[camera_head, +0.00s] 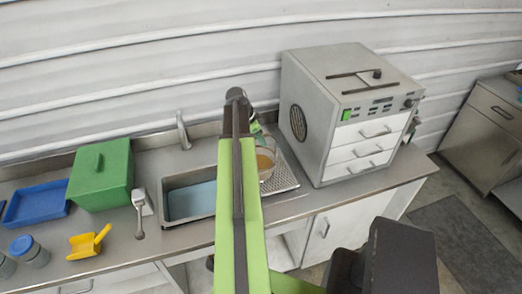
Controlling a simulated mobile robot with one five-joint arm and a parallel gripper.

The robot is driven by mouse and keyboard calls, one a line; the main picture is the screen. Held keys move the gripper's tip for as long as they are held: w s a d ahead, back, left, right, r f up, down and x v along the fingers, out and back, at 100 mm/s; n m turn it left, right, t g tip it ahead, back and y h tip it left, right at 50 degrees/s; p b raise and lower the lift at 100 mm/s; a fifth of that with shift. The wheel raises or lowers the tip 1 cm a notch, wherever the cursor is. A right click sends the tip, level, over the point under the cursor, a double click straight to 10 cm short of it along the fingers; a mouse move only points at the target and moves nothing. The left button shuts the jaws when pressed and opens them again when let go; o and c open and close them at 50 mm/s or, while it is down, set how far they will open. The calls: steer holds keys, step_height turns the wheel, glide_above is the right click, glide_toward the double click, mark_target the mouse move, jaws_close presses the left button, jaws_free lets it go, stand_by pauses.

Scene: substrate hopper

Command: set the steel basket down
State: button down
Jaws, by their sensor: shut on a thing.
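The steel basket (266,163) shows as a round, thin-walled container with brown contents, just right of my raised green arm. Its left side is hidden behind the arm. My gripper (259,138) is mostly hidden behind the arm at the basket's near-top edge and is shut on the basket. The basket appears over the perforated drainboard (287,178) right of the sink. I cannot tell whether its bottom touches the drainboard.
A sink (188,180) with blue inside and a tap (183,131) lies left of my arm. A grey cabinet oven (320,115) with drawers stands close on the right. A green box (100,175), blue tray (37,202) and yellow scoop (88,243) are at left.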

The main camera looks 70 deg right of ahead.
step_height(320, 180, down, 4)
steer(key=b, duration=0.4)
steer(key=c, duration=1.8)
jaws_free()
steer(key=shift+f, duration=0.15)
steer(key=o, duration=0.4)
steer(key=shift+o, duration=0.2)
steer(key=shift+r, duration=0.2)
steer(key=p+v, duration=1.1)
steer(key=v, duration=0.1)
steer(key=shift+s+r, duration=0.1)
steer(key=shift+r, duration=0.05)
